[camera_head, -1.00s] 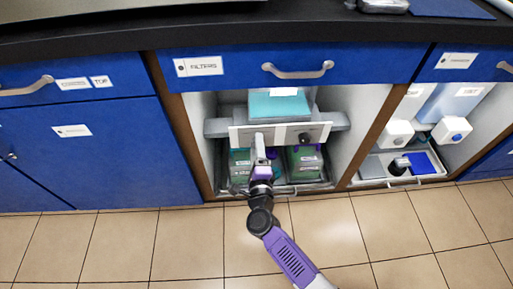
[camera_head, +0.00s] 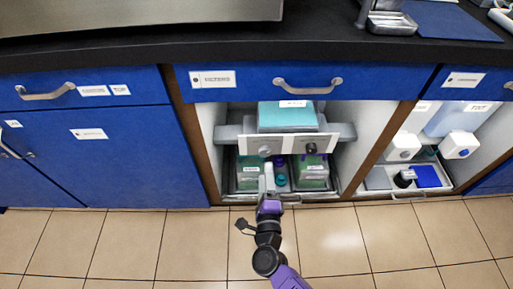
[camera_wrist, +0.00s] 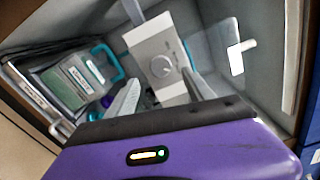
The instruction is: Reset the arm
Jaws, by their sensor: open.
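My arm reaches up from the bottom of the head view, with a purple and black wrist. My gripper (camera_head: 267,178) is at the front of the open middle cabinet bay, below the white panel (camera_head: 290,147) with its two knobs. In the wrist view my gripper (camera_wrist: 165,95) shows two pale fingers spread apart, with nothing held between them. The panel's grey knob (camera_wrist: 161,67) shows beyond the fingers. Whether a finger touches anything in the bay is unclear.
Green-labelled boxes (camera_head: 313,171) stand in a tray in the bay, also seen in the wrist view (camera_wrist: 74,82). A blue drawer (camera_head: 308,81) and dark counter lie above. The tiled floor (camera_head: 335,240) is clear.

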